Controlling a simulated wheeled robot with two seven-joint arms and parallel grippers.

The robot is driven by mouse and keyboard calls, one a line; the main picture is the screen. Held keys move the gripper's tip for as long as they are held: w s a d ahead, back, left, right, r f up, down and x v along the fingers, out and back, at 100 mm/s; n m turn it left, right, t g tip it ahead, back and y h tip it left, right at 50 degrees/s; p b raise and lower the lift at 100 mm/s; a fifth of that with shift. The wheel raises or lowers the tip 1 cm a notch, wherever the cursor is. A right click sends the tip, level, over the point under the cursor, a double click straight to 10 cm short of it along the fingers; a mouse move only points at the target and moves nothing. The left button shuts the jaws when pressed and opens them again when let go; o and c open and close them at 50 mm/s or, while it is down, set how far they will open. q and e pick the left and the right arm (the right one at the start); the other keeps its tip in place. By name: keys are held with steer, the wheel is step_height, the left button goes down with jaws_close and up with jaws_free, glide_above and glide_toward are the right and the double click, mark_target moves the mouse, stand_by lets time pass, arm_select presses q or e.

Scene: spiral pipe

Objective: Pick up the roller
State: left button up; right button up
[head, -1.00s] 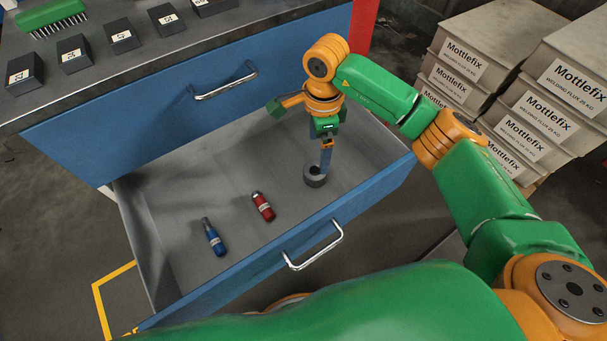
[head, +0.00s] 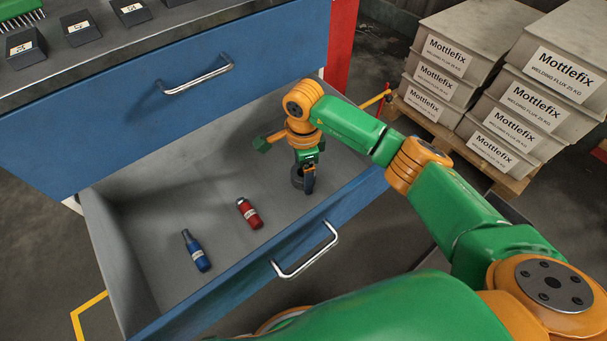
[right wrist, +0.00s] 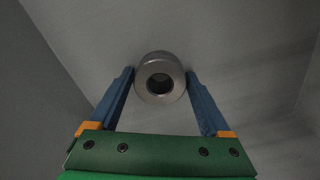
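The roller (head: 297,181) is a short dark grey ring in the right part of the open drawer. It also shows in the right wrist view as a metal ring (right wrist: 160,95) with a round hole, at the far end of my fingers. My right gripper (head: 307,186) points down into the drawer at the roller and partly hides it in the head view. In the right wrist view its two blue fingers (right wrist: 161,92) are apart, one on each side of the roller. Small gaps seem to show; contact is unclear. My left gripper is not in view.
A red bottle (head: 249,213) and a blue bottle (head: 196,251) lie in the drawer left of the roller. The blue drawer front (head: 240,279) has a metal handle. Boxes (head: 520,120) stand stacked on a pallet at right. The drawer's left part has free floor.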

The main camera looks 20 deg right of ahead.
steer(key=c, duration=1.1)
steer(key=shift+r, duration=0.25)
arm_select(q)
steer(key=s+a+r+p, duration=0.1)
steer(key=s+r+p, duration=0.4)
steer(key=p, duration=0.3)
arm_select(e)
step_height(320, 180, up, 18)
arm_select(q)
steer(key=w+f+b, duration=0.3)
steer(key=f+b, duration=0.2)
steer(key=b, duration=0.1)
arm_select(e)
steer(key=s+d+r+n, duration=0.25)
steer(key=s+n, duration=0.95)
steer(key=n, duration=0.7)
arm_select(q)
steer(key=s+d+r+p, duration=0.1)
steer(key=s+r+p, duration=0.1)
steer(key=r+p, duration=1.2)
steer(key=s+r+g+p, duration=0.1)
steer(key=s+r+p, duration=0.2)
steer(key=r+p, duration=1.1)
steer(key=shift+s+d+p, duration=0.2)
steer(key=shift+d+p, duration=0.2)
arm_select(e)
step_height(320, 180, up, 23)
steer(key=shift+w+d+f, duration=0.2)
steer(key=shift+w+d, duration=0.05)
steer(key=shift+d, duration=0.1)
